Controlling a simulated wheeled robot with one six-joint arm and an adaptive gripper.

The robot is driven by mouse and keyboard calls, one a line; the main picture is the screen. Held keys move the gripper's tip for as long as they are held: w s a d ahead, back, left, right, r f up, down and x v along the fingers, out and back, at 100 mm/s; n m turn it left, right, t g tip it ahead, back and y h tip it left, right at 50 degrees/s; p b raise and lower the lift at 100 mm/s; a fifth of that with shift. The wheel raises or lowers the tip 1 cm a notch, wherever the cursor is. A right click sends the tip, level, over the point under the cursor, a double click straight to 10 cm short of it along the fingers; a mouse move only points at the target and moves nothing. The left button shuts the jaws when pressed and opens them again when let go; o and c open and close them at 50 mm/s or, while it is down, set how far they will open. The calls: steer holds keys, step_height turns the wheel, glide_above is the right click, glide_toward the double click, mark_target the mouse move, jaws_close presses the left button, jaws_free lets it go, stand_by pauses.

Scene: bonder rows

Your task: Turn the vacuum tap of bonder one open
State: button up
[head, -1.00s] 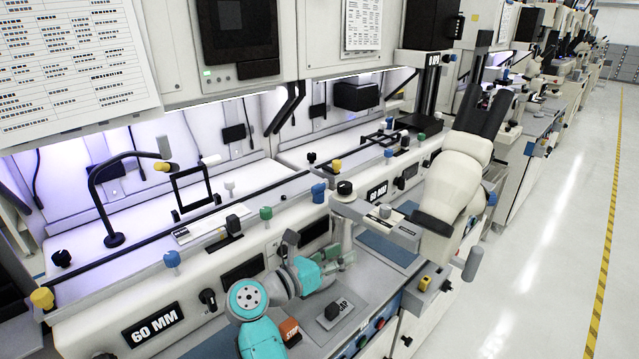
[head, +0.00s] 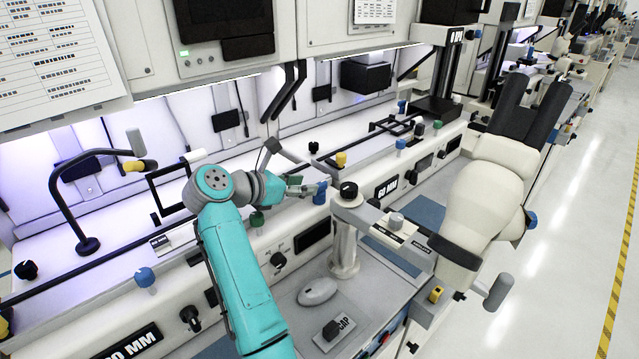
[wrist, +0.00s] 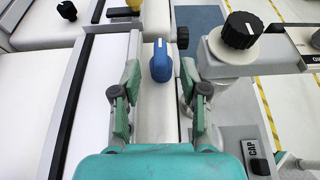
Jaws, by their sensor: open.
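A blue tap handle (wrist: 161,62) stands upright on the white bench ledge, between and just ahead of the tips of my gripper (wrist: 158,85) in the wrist view. My gripper is open, with one green-padded finger on each side of the handle's line. In the head view my gripper (head: 304,189) reaches from the left to the same blue tap handle (head: 320,193), very close to it; whether they touch I cannot tell. Another blue handle (head: 145,277) stands further left on the ledge. No label naming the vacuum tap or bonder one is readable.
A black knob on a grey bracket (wrist: 242,30) stands close to the right finger. The cream microscope head (head: 485,200) is to the right. A green knob (head: 257,218) sits below my gripper. A CAP block (head: 333,330) and grey mouse (head: 317,291) lie on the lower bench.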

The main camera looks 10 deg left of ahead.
mark_target(319, 183)
steer(key=shift+x, duration=3.05)
jaws_close()
